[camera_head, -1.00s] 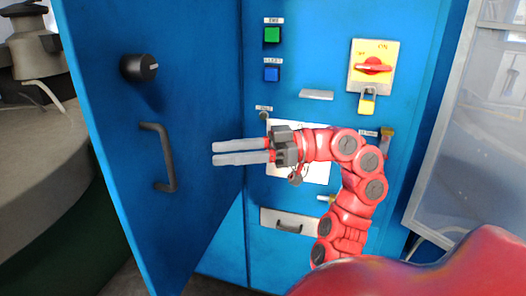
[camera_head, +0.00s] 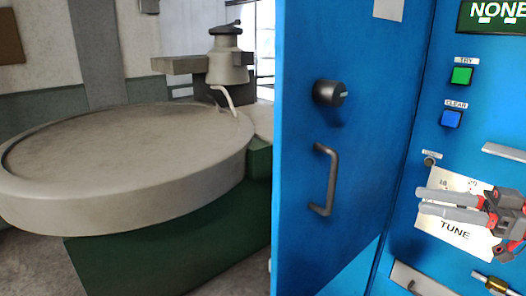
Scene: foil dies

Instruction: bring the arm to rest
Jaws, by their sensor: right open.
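My right gripper (camera_head: 450,205) is at the right edge of the head view, its two grey fingers pointing left. The fingers are apart with nothing between them. They are in front of a white plate marked TUNE (camera_head: 470,232) on the blue cabinet front and partly cover it; whether they touch it I cannot tell. Only a little of my red right arm shows, as the rest is cut off by the picture edge. My left gripper does not show.
An open blue door (camera_head: 345,95) with a black knob (camera_head: 330,93) and handle (camera_head: 327,180) stands left of the gripper. A green button (camera_head: 461,75) and blue button (camera_head: 451,118) are above. A large round grey table (camera_head: 125,150) stands at left.

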